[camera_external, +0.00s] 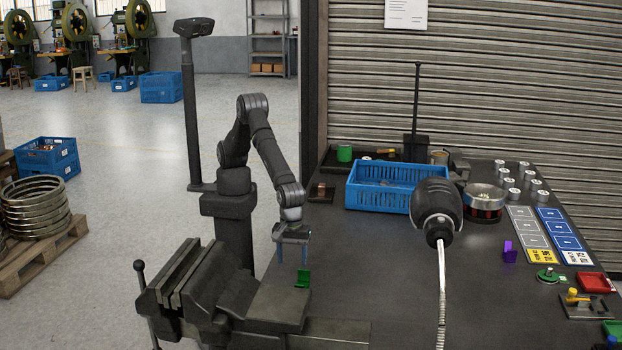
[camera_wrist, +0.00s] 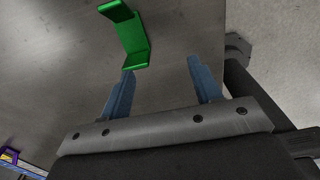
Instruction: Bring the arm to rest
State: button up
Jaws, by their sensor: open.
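My gripper (camera_external: 292,254) hangs at the left edge of the dark workbench (camera_external: 390,270), its fingers pointing down. It is open, and nothing shows between its two blue fingers in the wrist view (camera_wrist: 160,85). A small green bracket (camera_external: 303,278) stands on the bench just below and to the right of the fingers. In the wrist view the green bracket (camera_wrist: 131,36) lies beyond the fingertips, close to the left one and outside the grip. My arm is bent at the elbow, with its forearm sloping down to the right.
A large vise (camera_external: 215,295) stands in front of my gripper. A blue crate (camera_external: 378,196) and a dark hanging tool (camera_external: 437,207) are to the right. A purple bracket (camera_external: 509,252) and blue and yellow cards (camera_external: 565,236) lie farther right. The bench middle is clear.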

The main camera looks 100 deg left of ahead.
jog(key=s+r, duration=0.8)
jog(key=r, duration=0.3)
jog(key=w+a, duration=2.7)
jog(key=shift+w+a+f, duration=0.25)
jog(key=shift+f, duration=0.05)
